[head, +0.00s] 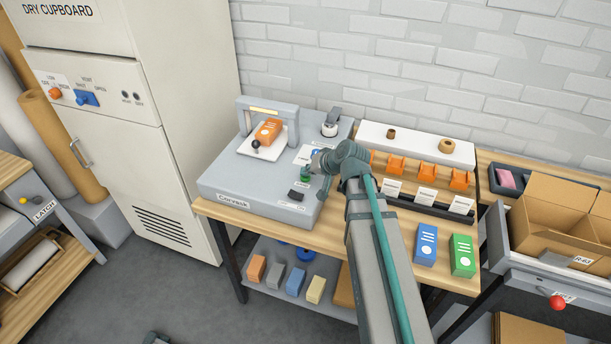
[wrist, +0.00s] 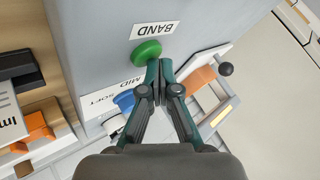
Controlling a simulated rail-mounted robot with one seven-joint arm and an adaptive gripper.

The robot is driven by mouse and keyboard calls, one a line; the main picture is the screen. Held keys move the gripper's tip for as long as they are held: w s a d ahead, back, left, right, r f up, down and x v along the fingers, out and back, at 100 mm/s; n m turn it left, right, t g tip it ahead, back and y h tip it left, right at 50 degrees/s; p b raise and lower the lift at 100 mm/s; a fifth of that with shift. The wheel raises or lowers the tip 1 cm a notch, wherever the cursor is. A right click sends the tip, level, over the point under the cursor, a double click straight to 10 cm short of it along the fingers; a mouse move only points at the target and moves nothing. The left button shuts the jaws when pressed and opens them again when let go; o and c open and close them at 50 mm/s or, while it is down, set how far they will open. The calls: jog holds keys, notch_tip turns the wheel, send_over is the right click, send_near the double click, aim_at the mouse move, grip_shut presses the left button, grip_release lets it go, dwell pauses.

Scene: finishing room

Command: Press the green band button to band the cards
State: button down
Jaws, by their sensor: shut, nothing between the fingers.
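The green band button (wrist: 146,52) sits on the grey Corvask machine (head: 225,185), beside a BAND label (wrist: 155,30). In the head view the button (head: 305,173) shows just below my gripper (head: 312,166). In the wrist view my gripper (wrist: 159,66) is shut and empty, its fingertips at the button's right edge. I cannot tell whether they touch it.
A blue selector (wrist: 124,101) marked SOFT and MID is beside my fingers. A black switch (head: 296,195) is at the machine's front. A rack with orange holders (head: 427,169) and blue (head: 425,243) and green (head: 462,254) packs stand right.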

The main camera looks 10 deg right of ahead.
jog(key=shift+r+p, duration=0.55)
jog(key=shift+r, duration=0.4)
jog(key=shift+r+p, duration=1.55)
jog(key=shift+r, duration=0.95)
